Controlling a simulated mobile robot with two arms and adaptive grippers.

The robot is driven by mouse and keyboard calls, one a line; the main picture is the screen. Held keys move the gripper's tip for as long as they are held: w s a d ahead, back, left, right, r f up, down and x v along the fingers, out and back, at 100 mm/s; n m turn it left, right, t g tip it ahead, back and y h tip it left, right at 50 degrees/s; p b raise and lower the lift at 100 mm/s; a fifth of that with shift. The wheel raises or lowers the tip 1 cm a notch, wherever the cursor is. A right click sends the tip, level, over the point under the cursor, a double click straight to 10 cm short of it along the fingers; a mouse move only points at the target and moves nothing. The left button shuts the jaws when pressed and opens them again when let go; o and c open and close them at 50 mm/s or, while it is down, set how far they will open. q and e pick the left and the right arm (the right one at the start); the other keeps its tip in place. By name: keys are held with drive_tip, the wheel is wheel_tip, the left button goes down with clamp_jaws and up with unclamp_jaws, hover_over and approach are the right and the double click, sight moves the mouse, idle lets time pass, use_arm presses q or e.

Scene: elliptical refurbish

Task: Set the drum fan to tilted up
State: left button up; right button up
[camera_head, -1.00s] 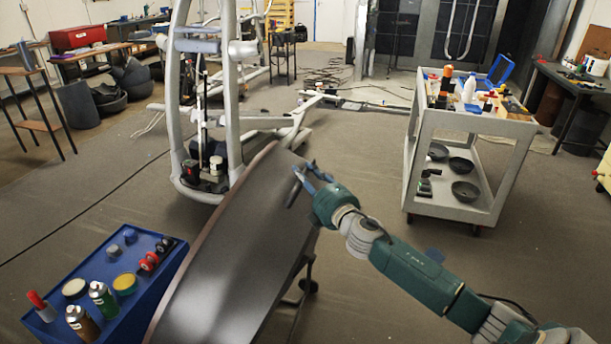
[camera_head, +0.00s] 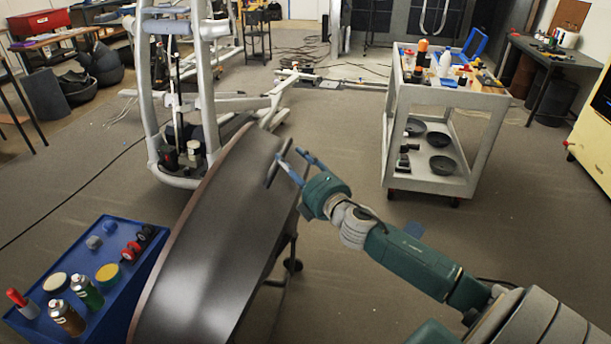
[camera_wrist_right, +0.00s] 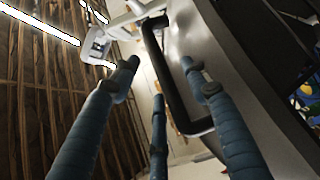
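The drum fan (camera_head: 215,240) is the large dark, curved drum in the middle of the head view, on a dark stand. A black bar handle (camera_head: 272,171) stands out from its side; it fills the middle of the right wrist view (camera_wrist_right: 160,70). My right gripper (camera_head: 297,155) is at this handle, on its right in the head view. In the right wrist view, its blue fingers (camera_wrist_right: 160,82) are spread apart, with the handle between the outer two. I see no clear grip, and contact is unclear. My left gripper is not in view.
A blue cart (camera_head: 110,300) with cans and tape stands left of the fan. A grey trolley (camera_head: 440,185) with bottles and bowls stands at the right. A pale tubular frame (camera_head: 207,90) stands close behind the fan.

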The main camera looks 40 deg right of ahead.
drive_tip(key=s, duration=0.8)
drive_tip(key=shift+a, duration=0.3)
drive_tip(key=shift+w+f, duration=0.1)
